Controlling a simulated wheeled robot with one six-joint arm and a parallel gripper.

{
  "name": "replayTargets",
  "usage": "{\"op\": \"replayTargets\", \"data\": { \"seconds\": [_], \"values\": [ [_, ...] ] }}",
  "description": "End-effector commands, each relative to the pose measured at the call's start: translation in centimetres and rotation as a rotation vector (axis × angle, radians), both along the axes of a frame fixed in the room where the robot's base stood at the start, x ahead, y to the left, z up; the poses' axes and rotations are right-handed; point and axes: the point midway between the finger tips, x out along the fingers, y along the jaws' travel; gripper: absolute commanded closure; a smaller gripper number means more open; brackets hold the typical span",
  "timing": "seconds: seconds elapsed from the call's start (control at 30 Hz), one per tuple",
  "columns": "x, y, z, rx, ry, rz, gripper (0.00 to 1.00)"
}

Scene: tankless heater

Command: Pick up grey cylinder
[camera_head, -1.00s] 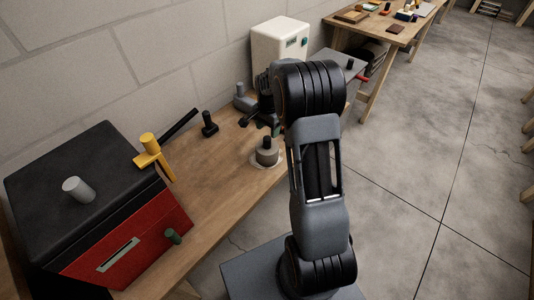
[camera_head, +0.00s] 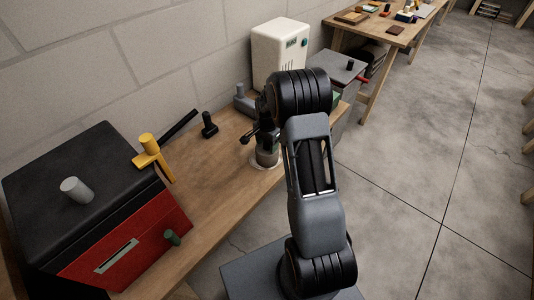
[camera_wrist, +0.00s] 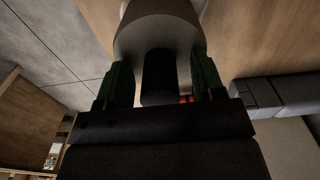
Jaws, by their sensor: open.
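A grey cylinder with a black knob (camera_head: 266,157) stands on the wooden bench, partly hidden by my gripper (camera_head: 260,137). In the wrist view, the cylinder's broad grey body (camera_wrist: 150,36) is straight ahead, with its black knob (camera_wrist: 158,78) between the fingers. My gripper (camera_wrist: 161,62) is open, one green finger on each side of the knob. The fingertips reach the grey body's edges; I cannot tell whether they touch it. Another plain light grey cylinder (camera_head: 77,190) stands on top of the red and black box, well away from my gripper.
The red and black box (camera_head: 125,250) fills the bench's left end. A yellow-handled tool (camera_head: 150,155), a small black piece (camera_head: 209,126) and a grey piece (camera_head: 243,97) are nearby. A white heater box (camera_head: 279,55) stands behind. The bench (camera_head: 215,185) is clear left of my gripper.

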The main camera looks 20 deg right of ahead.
Motion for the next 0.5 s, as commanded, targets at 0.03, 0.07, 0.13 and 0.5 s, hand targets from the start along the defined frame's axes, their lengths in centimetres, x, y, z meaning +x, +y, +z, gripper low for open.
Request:
{"op": "replayTargets", "data": {
  "seconds": [0.03,0.07,0.13,0.5],
  "values": [
    [0.0,0.0,0.02,0.0,0.0,0.0,0.38],
    [0.0,0.0,0.02,0.0,0.0,0.0,0.4],
    [0.0,0.0,0.03,0.0,0.0,0.0,0.46],
    [-0.01,0.0,0.05,0.0,0.0,0.0,0.82]
  ]
}}
